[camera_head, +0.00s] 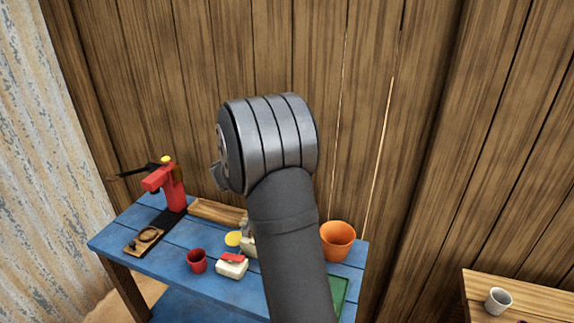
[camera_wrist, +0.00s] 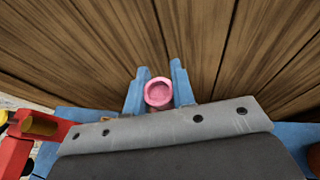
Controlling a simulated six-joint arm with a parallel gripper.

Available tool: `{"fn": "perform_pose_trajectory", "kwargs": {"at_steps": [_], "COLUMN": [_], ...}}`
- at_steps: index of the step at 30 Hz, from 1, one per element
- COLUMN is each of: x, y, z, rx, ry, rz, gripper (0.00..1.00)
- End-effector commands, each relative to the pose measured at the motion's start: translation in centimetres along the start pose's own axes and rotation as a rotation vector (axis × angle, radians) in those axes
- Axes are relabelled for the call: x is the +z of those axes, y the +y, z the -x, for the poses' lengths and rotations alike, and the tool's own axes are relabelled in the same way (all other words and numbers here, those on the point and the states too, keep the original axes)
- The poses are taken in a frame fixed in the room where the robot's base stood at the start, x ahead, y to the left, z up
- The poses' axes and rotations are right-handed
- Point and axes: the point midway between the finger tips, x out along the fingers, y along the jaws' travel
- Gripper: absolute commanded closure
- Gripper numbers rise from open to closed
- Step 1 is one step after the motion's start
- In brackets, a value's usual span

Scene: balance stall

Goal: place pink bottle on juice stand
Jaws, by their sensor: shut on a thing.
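The pink bottle (camera_wrist: 158,97) is between the two blue fingers of my gripper (camera_wrist: 160,78) in the wrist view. My gripper is shut on it, and its round pink top faces the camera. In the head view my arm hides the bottle and most of my gripper. A red press-like device (camera_head: 174,190) with a black lever stands at the back left of the blue table; its red body also shows at the left of the wrist view (camera_wrist: 18,140). A small wooden holder with a ring (camera_head: 146,240) lies at the table's left front. I cannot tell which is the juice stand.
The blue table (camera_head: 168,266) also bears a red cup (camera_head: 196,262), a white block with a red top (camera_head: 232,266), an orange pot (camera_head: 337,240) and a wooden tray (camera_head: 215,212). A plank wall (camera_head: 180,80) rises behind. A white cup (camera_head: 497,301) stands on another table at right.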

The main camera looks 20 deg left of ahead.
Motion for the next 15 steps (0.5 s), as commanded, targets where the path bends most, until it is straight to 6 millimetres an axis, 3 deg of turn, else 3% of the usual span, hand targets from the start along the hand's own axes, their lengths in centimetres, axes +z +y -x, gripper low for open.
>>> {"fn": "perform_pose_trajectory", "kwargs": {"at_steps": [3, 9, 15], "x": [-0.1, -0.7, -3.3], "y": [3.2, 6.7, 6.4], "z": [0.3, 0.7, -0.5], "rx": [0.037, 0.076, 0.072], "ry": [-0.001, 0.002, 0.004], "rz": [0.014, 0.030, 0.030], "gripper": [1.00, 1.00, 1.00]}}
